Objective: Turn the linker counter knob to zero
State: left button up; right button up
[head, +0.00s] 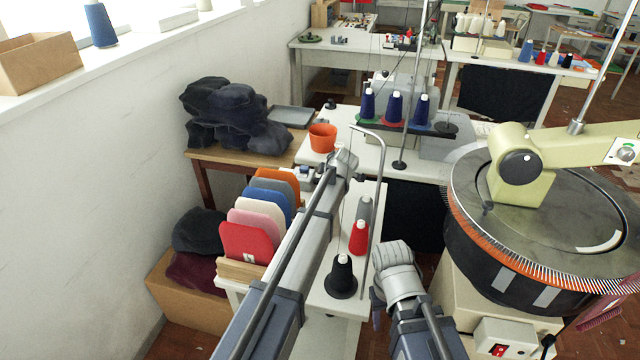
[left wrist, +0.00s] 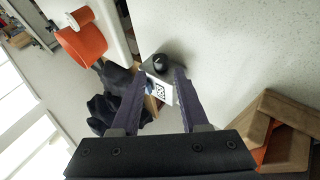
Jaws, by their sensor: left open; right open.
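A black round knob (left wrist: 162,63) on a small white box (left wrist: 158,88) with a black-and-white label shows in the left wrist view. My left gripper (left wrist: 158,72) is open, with one finger on each side of the knob and box. I cannot tell whether the fingers touch the knob, and its setting is too small to read. In the head view my left wrist hides most of the knob's place. My right gripper (head: 377,308) is open and empty at the narrow table's right edge, pointing down and partly hidden by its wrist.
An orange bucket (head: 322,138) stands beyond my left wrist. Red (head: 358,238) and black (head: 341,278) yarn cones stand between my arms. The round linker dial (head: 470,205) is at the right. Coloured panels (head: 247,241) stand in a rack at the left.

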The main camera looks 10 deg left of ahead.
aim_at(317, 181)
pick_arm(q)
jog(key=b+x, duration=0.3)
jog(key=x, duration=0.3)
jog(key=shift+b, duration=0.35)
grip_shut()
